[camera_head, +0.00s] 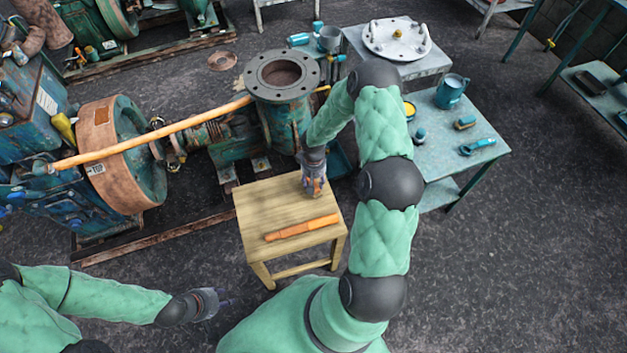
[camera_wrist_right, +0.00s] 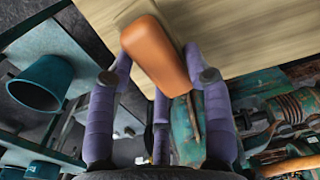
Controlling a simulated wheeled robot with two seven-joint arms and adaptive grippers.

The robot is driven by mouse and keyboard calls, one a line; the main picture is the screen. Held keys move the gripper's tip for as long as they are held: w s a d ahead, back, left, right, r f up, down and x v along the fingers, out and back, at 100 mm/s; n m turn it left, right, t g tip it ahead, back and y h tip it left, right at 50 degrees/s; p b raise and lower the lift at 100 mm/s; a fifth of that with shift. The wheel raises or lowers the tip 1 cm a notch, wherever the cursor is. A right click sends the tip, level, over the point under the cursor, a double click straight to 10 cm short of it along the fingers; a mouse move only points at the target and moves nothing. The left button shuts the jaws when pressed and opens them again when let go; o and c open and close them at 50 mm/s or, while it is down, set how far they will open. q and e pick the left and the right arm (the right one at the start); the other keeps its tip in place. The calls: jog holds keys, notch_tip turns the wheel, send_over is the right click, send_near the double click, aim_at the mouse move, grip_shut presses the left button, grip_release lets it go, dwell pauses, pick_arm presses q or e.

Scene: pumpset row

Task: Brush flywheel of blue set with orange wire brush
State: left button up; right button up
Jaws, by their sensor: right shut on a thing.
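The blue set's flywheel (camera_head: 103,153), a large wheel with a rusty brown rim and teal side, stands at the left in the head view. My right gripper (camera_head: 316,189) points down over the wooden stool (camera_head: 262,203), apart from the flywheel. It is shut on an orange piece that I take for the orange wire brush (camera_wrist_right: 153,50). The wrist view shows its smooth rounded end between the fingers; no bristles show. Another long orange piece (camera_head: 300,228) lies on the stool. My left gripper (camera_head: 224,299) is open and empty at the lower left, over the floor.
A long orange-brown bar (camera_head: 165,131) runs in front of the flywheel to the flanged pump body (camera_head: 283,80). A grey table (camera_head: 440,140) with a teal mug (camera_head: 451,91) and small tools stands right of my right arm. A green set (camera_head: 110,18) stands behind. The right floor is clear.

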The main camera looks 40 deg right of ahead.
jog(key=shift+r+p, duration=1.25)
jog(key=shift+r, duration=0.85)
